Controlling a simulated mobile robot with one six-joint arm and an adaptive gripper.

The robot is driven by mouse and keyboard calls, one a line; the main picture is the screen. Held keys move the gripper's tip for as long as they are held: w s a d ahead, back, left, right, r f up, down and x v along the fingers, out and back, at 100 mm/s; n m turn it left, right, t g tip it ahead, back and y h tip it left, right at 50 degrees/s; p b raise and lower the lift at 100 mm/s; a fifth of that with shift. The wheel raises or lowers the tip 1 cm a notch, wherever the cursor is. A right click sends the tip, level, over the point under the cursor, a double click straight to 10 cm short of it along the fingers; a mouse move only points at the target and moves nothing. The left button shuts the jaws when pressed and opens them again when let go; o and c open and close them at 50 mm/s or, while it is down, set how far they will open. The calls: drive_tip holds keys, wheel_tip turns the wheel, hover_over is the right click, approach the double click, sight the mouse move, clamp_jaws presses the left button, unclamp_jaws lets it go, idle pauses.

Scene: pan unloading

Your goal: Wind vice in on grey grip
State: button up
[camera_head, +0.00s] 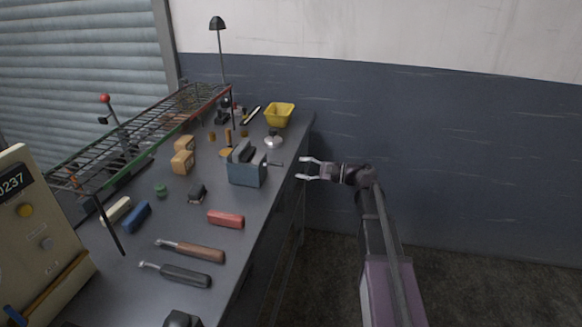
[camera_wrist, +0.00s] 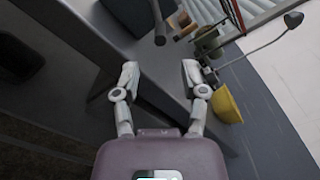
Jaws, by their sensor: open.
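The vice (camera_head: 247,169) is a grey-blue block with jaws on top, standing near the right edge of the bench. Its handle (camera_head: 274,164) sticks out to the right, over the bench edge. I cannot make out a separate grey grip.
The bench (camera_head: 255,215) holds a yellow bin (camera_head: 279,114), a red block (camera_head: 226,219), two handled tools (camera_head: 190,250), a blue block (camera_head: 136,216) and tan blocks (camera_head: 183,162). A wire rack (camera_head: 150,133) stands along the left.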

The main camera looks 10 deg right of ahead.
drive_tip(key=shift+v, duration=1.5)
drive_tip(key=s+a+f+n+g+h, duration=0.45)
drive_tip(key=s+f+h, duration=0.25)
drive_tip(key=s+f, duration=0.35)
drive_tip(key=s+d+f+n+g+h, duration=0.1)
drive_tip(key=s+d+f+n+h, duration=0.25)
drive_tip(key=s+h, duration=0.2)
drive_tip(key=s+d+f+n+g+h, duration=0.1)
drive_tip(key=s+d+f+n+h, duration=0.15)
drive_tip(key=s+f+h, duration=0.35)
wheel_tip(320, 180, up, 17)
drive_tip(key=y+p, duration=0.1)
drive_tip(key=p, duration=1.4)
drive_tip(key=shift+s, duration=0.25)
